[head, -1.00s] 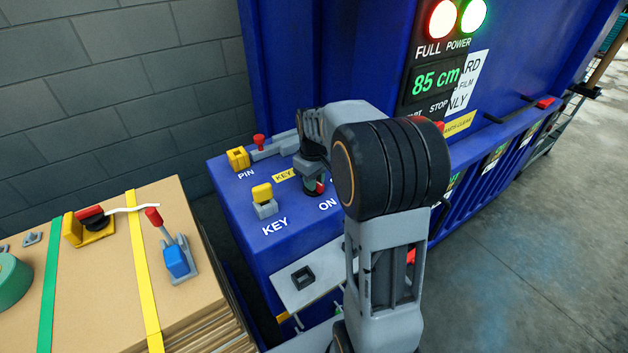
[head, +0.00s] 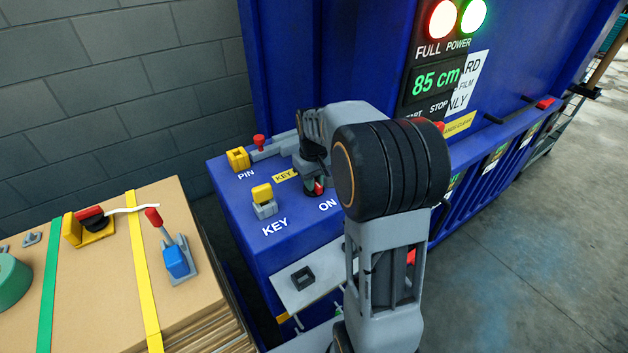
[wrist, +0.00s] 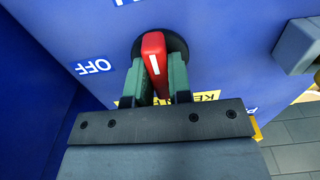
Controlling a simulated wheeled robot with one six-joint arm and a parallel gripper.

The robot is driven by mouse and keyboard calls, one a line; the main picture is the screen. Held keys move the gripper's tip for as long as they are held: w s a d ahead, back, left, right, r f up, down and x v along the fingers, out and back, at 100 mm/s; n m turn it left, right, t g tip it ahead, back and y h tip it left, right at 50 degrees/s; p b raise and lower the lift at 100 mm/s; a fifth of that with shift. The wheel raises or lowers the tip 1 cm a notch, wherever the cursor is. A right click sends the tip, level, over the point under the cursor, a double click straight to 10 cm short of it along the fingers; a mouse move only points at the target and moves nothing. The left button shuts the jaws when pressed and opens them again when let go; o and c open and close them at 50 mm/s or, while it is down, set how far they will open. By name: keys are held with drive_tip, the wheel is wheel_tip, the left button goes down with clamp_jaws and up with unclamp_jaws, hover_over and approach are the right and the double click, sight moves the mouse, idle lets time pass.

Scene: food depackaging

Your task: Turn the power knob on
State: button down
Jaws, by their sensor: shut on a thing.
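The red power knob (wrist: 153,53) with a white line sits on a dark round base on the blue panel. My gripper (wrist: 156,72) is shut on the knob, with a green-grey finger on each side of it. In the wrist view the knob stands nearly upright, tilted slightly left at its top. An OFF label (wrist: 93,66) lies to its left, and part of another label shows at the top edge. In the head view a bit of the red knob (head: 319,188) shows below my wrist, near the ON label (head: 328,204).
A yellow key (head: 262,194) and a yellow pin block (head: 238,159) stand left of the knob. A strapped cardboard bale (head: 110,270) is at lower left. The display (head: 437,81) reads 85 cm, below a red lamp (head: 440,19) and a green lamp (head: 473,14).

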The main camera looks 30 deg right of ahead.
sight(312, 195)
drive_tip(key=c, duration=1)
unclamp_jaws()
drive_tip(key=shift+c, duration=0.2)
drive_tip(key=shift+r, duration=0.1)
wheel_tip(312, 195, up, 14)
drive_tip(key=shift+m+t, duration=0.3)
drive_tip(key=shift+m, duration=0.5)
wheel_tip(312, 195, down, 4)
drive_tip(key=shift+s+a+f, duration=0.1)
drive_tip(key=shift+s+a, duration=0.05)
drive_tip(key=s+a+f+t, duration=0.2)
drive_tip(key=s+a, duration=0.2)
drive_tip(key=s, duration=0.4)
drive_tip(key=s+a+f+t, duration=0.1)
drive_tip(key=s+a+f, duration=0.1)
drive_tip(key=s+a, duration=0.3)
drive_tip(key=s, duration=0.2)
drive_tip(key=shift+s+f+t, duration=0.35)
drive_tip(key=shift+s+t, duration=0.05)
